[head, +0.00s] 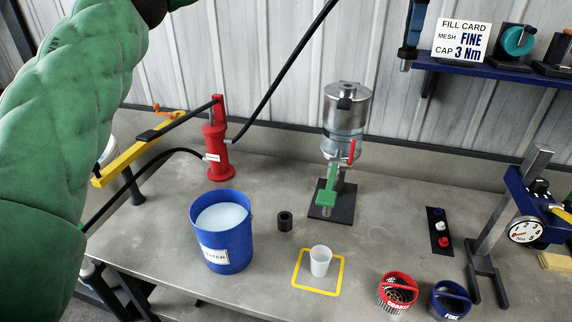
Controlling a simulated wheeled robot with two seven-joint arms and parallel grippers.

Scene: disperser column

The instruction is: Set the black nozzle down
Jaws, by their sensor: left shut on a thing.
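My green left arm fills the left side of the head view and runs out past the top edge. Its gripper is outside the picture, and my right gripper does not show. A black hose (283,70) rises from the red pump (216,148) and leaves the picture at the top. No nozzle shows on its visible length, and its far end is hidden. A short black hollow cylinder (285,225) stands upright on the grey bench (160,228), right of the blue bucket (235,262) of pale liquid. I cannot tell whether this cylinder is the nozzle or a holder.
A white cup (320,264) stands inside a yellow square outline (316,293). The metal disperser column (346,115) stands behind it. Red (397,293) and blue (449,299) baskets are front right, near the gauge stand (524,232). A blue shelf (475,67) overhangs the right back.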

